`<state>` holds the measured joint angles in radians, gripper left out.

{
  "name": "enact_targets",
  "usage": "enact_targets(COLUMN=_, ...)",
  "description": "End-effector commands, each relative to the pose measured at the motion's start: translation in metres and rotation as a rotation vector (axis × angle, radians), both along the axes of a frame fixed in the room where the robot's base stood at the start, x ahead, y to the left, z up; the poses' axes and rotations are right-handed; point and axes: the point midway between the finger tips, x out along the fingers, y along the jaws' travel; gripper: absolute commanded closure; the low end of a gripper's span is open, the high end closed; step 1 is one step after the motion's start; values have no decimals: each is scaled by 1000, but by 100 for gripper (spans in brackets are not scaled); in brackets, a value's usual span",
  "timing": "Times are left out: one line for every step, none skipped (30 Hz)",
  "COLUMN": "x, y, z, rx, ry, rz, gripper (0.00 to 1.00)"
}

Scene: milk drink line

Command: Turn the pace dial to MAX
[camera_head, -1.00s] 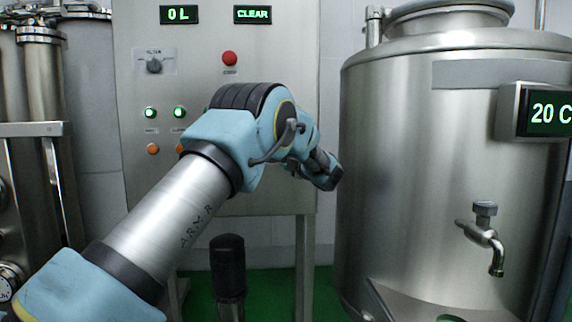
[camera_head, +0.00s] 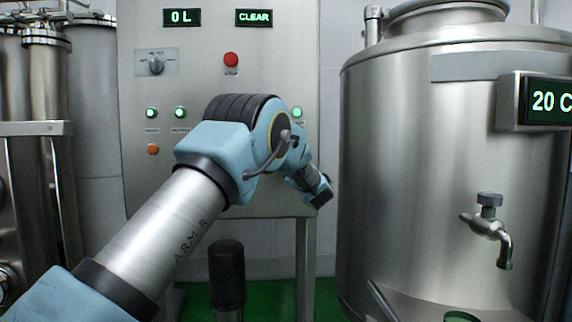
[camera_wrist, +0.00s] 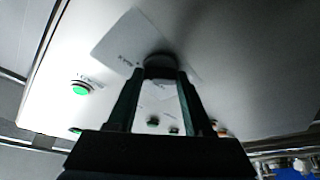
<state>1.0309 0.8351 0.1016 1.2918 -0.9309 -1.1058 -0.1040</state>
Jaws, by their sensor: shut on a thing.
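The pace dial (camera_wrist: 160,60) is a dark round knob on a pale label plate (camera_wrist: 117,46) in the wrist view. The plate sits tilted in that picture, with small blurred lettering beside the knob. My gripper (camera_wrist: 160,76) has its two dark fingers at the knob, one on each side, and is shut on it. The knob's pointer is hidden or too dark to read, so I cannot tell its setting. In the head view my arm covers the dial and the fingers.
The upright control panel (camera_head: 215,85) carries a filter dial (camera_head: 157,67), a red button (camera_head: 231,59), green buttons (camera_head: 180,112) and an orange button (camera_head: 153,149). A steel tank (camera_head: 425,160) with a tap (camera_head: 490,228) stands close on the right.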

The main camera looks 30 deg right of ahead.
Motion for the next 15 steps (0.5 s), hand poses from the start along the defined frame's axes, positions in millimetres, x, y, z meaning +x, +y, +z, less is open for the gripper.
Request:
enact_targets(x=-1, y=-1, z=-2, rx=7, ry=0, rz=-2, gripper=100)
enact_targets(x=-1, y=-1, z=-2, rx=10, ry=-2, rz=-2, gripper=100)
enact_targets(x=-1, y=-1, z=-2, rx=13, ry=-4, rz=-2, gripper=100)
enact_targets(x=-1, y=-1, z=-2, rx=15, ry=-4, rz=-2, gripper=100)
enact_targets(x=-1, y=-1, z=-1, rx=16, ry=-5, rz=-2, gripper=100)
enact_targets(x=-1, y=-1, z=-1, rx=17, ry=-5, rz=-2, gripper=100)
enact_targets(x=-1, y=-1, z=-1, rx=18, ry=-5, rz=-1, gripper=100)
enact_targets(x=-1, y=-1, z=-1, rx=18, ry=-5, rz=-1, gripper=100)
enact_targets(x=-1, y=-1, z=-1, rx=18, ry=-5, rz=-1, gripper=100)
enact_targets(x=-1, y=-1, z=-1, rx=18, ry=-5, rz=-1, gripper=100)
enact_targets(x=-1, y=-1, z=-1, rx=18, ry=-5, rz=-1, gripper=100)
enact_targets(x=-1, y=-1, z=-1, rx=18, ry=-5, rz=-1, gripper=100)
enact_targets(x=-1, y=-1, z=-1, rx=18, ry=-5, rz=-1, gripper=100)
enact_targets(x=-1, y=-1, z=-1, rx=18, ry=-5, rz=-1, gripper=100)
enact_targets(x=-1, y=-1, z=-1, rx=18, ry=-5, rz=-1, gripper=48)
